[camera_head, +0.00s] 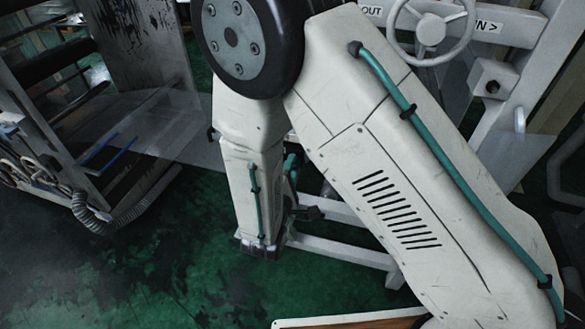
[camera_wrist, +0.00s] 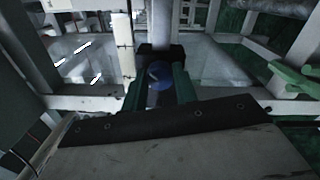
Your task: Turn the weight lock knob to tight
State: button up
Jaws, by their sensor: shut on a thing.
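In the head view my white arm hides the knob, and I cannot make out the fingertips there.
A pale handwheel (camera_head: 431,29) stands at the upper right of the head view, beside OUT and IN labels. A rack with a ribbed hose (camera_head: 88,213) is at left. White frame rails (camera_head: 345,253) run low behind my arm. Green floor (camera_head: 130,270) is open at lower left.

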jog(key=shift+m, duration=0.6)
jog(key=o, duration=1)
jog(key=v, duration=0.7)
jog(key=shift+s+a, duration=0.1)
jog(key=shift+s, duration=0.3)
